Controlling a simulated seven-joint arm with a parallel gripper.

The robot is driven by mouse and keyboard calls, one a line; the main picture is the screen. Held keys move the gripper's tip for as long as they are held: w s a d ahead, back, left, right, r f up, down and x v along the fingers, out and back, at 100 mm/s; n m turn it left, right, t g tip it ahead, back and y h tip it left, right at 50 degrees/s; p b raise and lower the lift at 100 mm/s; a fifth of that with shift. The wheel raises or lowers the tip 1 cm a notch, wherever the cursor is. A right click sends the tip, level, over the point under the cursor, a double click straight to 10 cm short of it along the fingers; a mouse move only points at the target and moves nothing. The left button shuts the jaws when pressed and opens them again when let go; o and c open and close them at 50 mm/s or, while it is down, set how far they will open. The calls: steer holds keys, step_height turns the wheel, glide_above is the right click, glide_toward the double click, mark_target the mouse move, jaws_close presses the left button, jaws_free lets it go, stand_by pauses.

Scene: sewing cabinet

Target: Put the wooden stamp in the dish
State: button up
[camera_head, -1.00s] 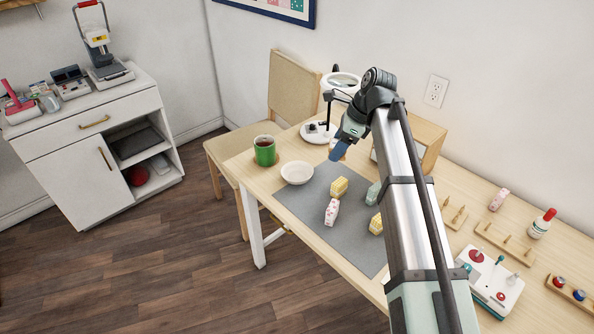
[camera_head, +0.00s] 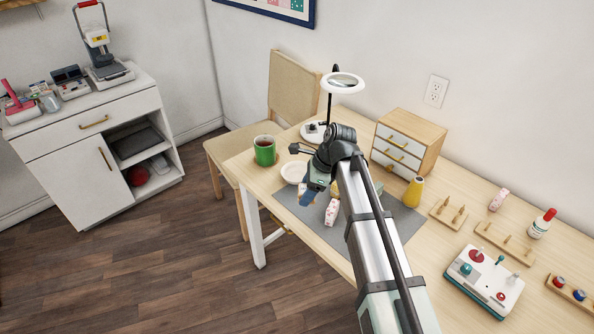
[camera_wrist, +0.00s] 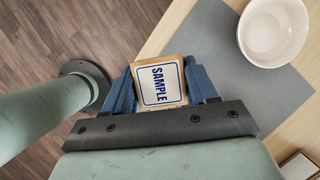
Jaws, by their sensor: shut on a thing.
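The wooden stamp (camera_wrist: 158,84), a light wood block with a blue-framed white label reading SAMPLE, is between the blue fingers of my gripper (camera_wrist: 160,92) in the wrist view. The gripper is shut on it. In the head view my gripper (camera_head: 307,198) is over the left part of the grey mat, just in front of the dish; I cannot make out the stamp there. The dish (camera_head: 290,173), a white round bowl, stands by the mat's far-left corner, its right side partly behind my gripper. In the wrist view the empty dish (camera_wrist: 271,32) is at the upper right, apart from the stamp.
A pink block (camera_head: 332,213) stands on the grey mat (camera_head: 405,222) beside my gripper. A green mug (camera_head: 264,151) is behind the dish. A magnifier lamp (camera_head: 341,84), a small drawer box (camera_head: 408,142) and a yellow bottle (camera_head: 413,192) are farther back or right.

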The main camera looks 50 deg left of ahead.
step_height(320, 180, down, 2)
steer(key=shift+f, duration=0.45)
steer(key=shift+w+a+f, duration=0.15)
steer(key=shift+a, duration=0.1)
glide_above(292, 177)
steer(key=w+d, duration=0.1)
steer(key=w, duration=0.1)
steer(key=shift+s, duration=0.25)
steer(key=shift+f, duration=1.7)
steer(key=shift+f, duration=0.55)
steer(key=o, duration=0.8)
steer(key=shift+r, duration=0.15)
